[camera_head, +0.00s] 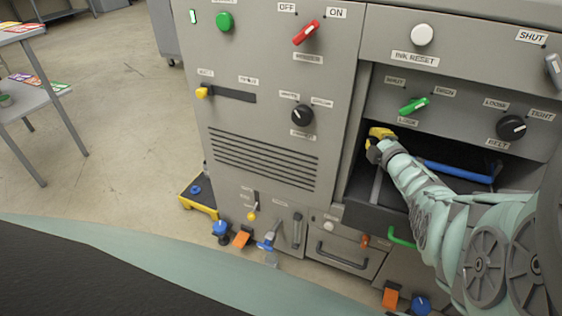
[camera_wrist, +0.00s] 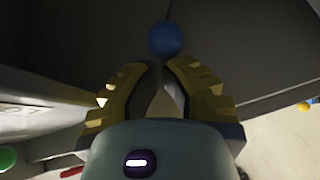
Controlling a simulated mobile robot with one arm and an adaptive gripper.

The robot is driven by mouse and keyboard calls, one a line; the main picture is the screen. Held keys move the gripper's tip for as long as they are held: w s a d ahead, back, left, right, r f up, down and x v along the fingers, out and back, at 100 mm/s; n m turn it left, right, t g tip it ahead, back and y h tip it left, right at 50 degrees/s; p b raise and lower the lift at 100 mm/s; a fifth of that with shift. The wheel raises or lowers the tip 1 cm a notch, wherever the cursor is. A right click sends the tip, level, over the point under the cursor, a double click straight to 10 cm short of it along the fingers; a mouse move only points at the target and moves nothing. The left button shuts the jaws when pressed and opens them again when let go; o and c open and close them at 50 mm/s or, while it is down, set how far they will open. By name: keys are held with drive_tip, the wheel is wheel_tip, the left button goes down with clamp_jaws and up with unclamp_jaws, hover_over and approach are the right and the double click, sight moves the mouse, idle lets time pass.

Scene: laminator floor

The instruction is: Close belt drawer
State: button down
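The grey machine has an open bay at the right, and a dark drawer (camera_head: 375,217) stands pulled out of it, with a green handle (camera_head: 401,237) at its front. I take this to be the belt drawer; no label on it is readable. A blue bar (camera_head: 455,172) lies inside the bay. My gripper (camera_head: 376,141), with yellow fingers, is at the upper left of the bay, above the drawer. In the wrist view its fingertips (camera_wrist: 160,66) are close together with nothing clearly held, and a round blue thing (camera_wrist: 165,39) shows beyond them. My arm hides the drawer's right part.
Above the bay are a green switch (camera_head: 413,106) and a black knob (camera_head: 511,127). Below is a closed drawer with a dark handle (camera_head: 342,256). Orange and blue pedals (camera_head: 241,238) stand along the machine's foot.

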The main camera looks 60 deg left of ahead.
drive_tip(key=w+a+b, duration=0.4)
drive_tip(key=w+b, duration=0.2)
drive_tip(key=b, duration=0.5)
drive_tip(key=shift+w+a, duration=0.2)
drive_tip(key=shift+w, duration=0.2)
